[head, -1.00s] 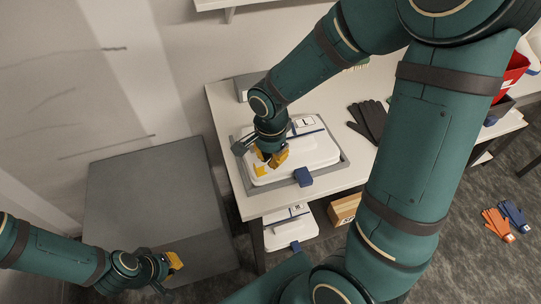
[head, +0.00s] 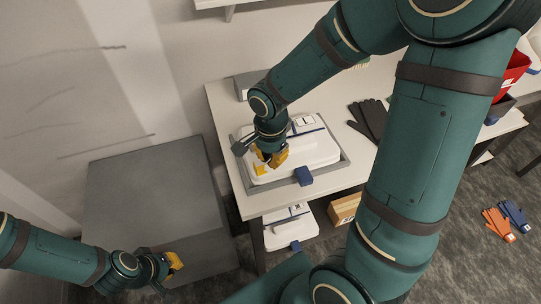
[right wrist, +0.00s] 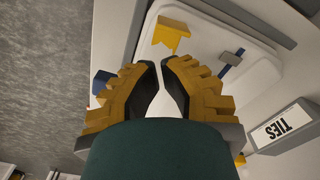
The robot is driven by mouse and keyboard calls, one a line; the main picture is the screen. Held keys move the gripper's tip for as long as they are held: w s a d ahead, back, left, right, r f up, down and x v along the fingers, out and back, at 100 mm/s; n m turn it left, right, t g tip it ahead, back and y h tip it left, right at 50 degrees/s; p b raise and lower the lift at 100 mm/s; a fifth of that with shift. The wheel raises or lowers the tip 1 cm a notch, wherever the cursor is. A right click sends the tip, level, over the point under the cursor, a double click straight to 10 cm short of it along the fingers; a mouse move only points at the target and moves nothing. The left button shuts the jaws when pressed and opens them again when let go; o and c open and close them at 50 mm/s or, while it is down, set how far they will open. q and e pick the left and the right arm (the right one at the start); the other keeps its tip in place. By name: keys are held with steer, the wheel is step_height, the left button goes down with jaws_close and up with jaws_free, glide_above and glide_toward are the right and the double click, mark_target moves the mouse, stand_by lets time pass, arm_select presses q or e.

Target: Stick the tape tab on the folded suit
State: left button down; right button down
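The folded suit (head: 312,152) is a flat white bundle with a blue band and a label, lying in a grey-rimmed tray on the white table. It also shows in the right wrist view (right wrist: 205,60). A yellow tape tab (right wrist: 172,36) with a notched edge lies against the suit's white surface, just beyond my right fingertips; it also shows in the head view (head: 260,169). My right gripper (right wrist: 161,64) points down over the suit, its yellow-padded fingers a narrow gap apart with nothing visible between them. My left gripper (head: 172,264) hangs low at left, by the grey box; its finger gap is unclear.
A grey box labelled TIES (right wrist: 283,128) stands beside the tray. Dark gloves (head: 368,121) lie right of it. A large grey box (head: 150,200) stands left of the table. Another white bundle (head: 290,229) is below.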

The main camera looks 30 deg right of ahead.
steer(key=shift+f+b, duration=0.3)
steer(key=shift+f, duration=0.05)
steer(key=shift+f+b, duration=0.1)
steer(key=shift+b, duration=0.3)
stand_by(2.0)
stand_by(0.5)
step_height(320, 180, up, 7)
steer(key=p, duration=0.5)
stand_by(0.3)
stand_by(0.5)
